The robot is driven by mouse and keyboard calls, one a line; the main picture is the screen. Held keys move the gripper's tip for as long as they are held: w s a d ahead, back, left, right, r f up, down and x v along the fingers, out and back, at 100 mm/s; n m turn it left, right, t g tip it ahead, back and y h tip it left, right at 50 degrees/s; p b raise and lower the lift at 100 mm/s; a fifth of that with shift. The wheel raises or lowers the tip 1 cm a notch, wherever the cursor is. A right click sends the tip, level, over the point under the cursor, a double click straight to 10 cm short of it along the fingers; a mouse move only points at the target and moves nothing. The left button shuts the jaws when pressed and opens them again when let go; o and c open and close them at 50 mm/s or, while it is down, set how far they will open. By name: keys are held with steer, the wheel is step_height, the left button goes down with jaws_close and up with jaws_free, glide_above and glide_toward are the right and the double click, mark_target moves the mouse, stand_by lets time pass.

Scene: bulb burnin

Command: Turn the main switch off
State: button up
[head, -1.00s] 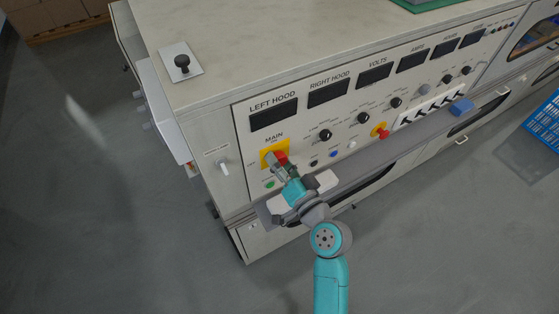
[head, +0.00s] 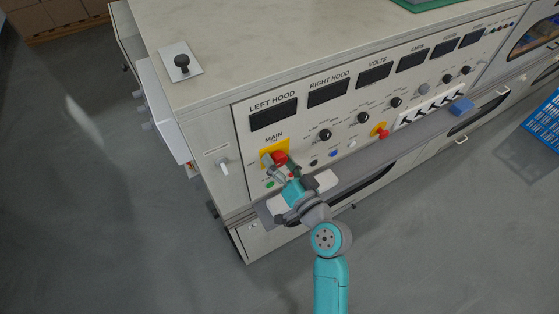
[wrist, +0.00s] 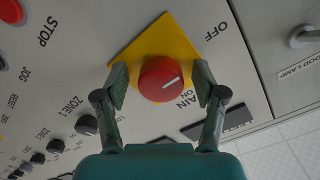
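The main switch is a red round knob (wrist: 165,78) on a yellow plate (wrist: 185,42). In the wrist view its white mark points roughly right, between the OFF and MAIN labels. My gripper (wrist: 161,80) has its two fingers on opposite sides of the knob. A gap shows at the left finger; the right finger is very close, and I cannot tell if it touches. In the head view the knob (head: 280,157) shows at the panel's left end, with my gripper (head: 279,167) at it, partly covering the plate.
A ledge (head: 395,147) runs below the panel. Black selector knobs (head: 324,135) and a red emergency button on yellow (head: 380,132) lie to the right. Open floor lies in front of the cabinet.

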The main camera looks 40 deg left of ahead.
steer(key=shift+d, duration=0.1)
steer(key=v, duration=1.1)
steer(key=shift+s+d, duration=0.2)
steer(key=shift+d, duration=0.15)
steer(key=s+d+f+m+t+h, duration=0.2)
steer(key=s+d+f+h, duration=0.15)
steer(key=d, duration=0.45)
steer(key=s+d+f+m+t+h, duration=0.2)
steer(key=s+d+f+h, duration=0.15)
steer(key=d, duration=0.45)
steer(key=s+d+f+m+t+h, duration=0.25)
steer(key=d+f+h, duration=0.2)
steer(key=d, duration=0.35)
steer(key=s+d+r+h, duration=0.2)
steer(key=s+d+r, duration=0.2)
steer(key=s, duration=0.4)
steer(key=s+d+r+t+h, duration=0.1)
steer(key=s+d+r+h, duration=0.2)
steer(key=s+d, duration=0.3)
steer(key=v, duration=0.2)
steer(key=shift+s+r, duration=0.3)
steer(key=shift+r, duration=0.05)
